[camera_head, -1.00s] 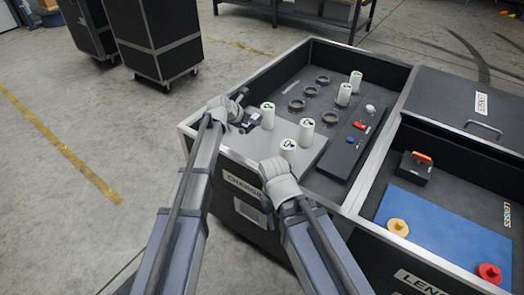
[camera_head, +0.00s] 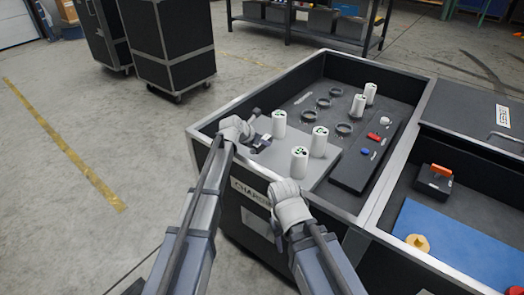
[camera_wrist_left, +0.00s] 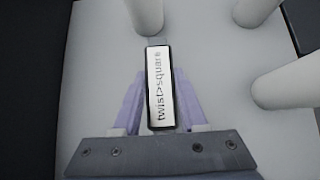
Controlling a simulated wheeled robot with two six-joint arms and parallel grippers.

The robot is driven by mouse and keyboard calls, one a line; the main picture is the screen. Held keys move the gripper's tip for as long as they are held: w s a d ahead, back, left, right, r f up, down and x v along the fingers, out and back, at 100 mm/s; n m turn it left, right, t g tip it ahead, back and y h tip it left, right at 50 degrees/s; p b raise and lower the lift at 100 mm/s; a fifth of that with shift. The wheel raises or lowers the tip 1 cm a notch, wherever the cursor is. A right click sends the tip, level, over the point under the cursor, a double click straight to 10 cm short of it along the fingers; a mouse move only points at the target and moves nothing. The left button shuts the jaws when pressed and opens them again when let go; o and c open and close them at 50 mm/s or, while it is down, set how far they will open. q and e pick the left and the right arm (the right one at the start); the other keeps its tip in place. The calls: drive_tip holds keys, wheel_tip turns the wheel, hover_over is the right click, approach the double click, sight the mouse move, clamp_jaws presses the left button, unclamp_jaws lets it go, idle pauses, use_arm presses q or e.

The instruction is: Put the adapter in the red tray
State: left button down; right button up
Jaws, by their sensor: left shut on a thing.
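My left gripper (camera_head: 258,143) is shut on the adapter, a small dark block with a white label. The label reads "twist>square" in the left wrist view (camera_wrist_left: 160,88). The adapter is over or on the light grey plate (camera_wrist_left: 90,55) at the near left of the open black case; I cannot tell whether it touches. A white cylinder (camera_wrist_left: 146,14) stands just beyond its tip. My right gripper (camera_head: 290,207) is at the case's front edge, its fingers hidden behind its wrist. No red tray shows in these views.
White cylinders (camera_head: 299,160) stand on the plate. Dark rings (camera_head: 344,129) and a black strip (camera_head: 364,158) with small coloured knobs lie beyond. The right compartment has a blue mat (camera_head: 455,245), a yellow disc (camera_head: 418,243) and a black block with an orange handle (camera_head: 435,180).

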sight(262, 147)
use_arm(q)
drive_tip(key=shift+f+b, duration=1.25)
drive_tip(key=shift+f, duration=0.4)
drive_tip(key=shift+f, duration=0.2)
drive_tip(key=shift+c, duration=2.2)
unclamp_jaws()
drive_tip(key=shift+r, duration=0.1)
drive_tip(key=shift+s+a+r+p, duration=0.1)
drive_tip(key=shift+s+r+p, duration=0.05)
drive_tip(key=shift+r+p, duration=0.2)
drive_tip(key=p+v, duration=0.8)
drive_tip(key=v, duration=0.3)
drive_tip(key=shift+s+r, duration=0.15)
drive_tip(key=shift+s, duration=0.05)
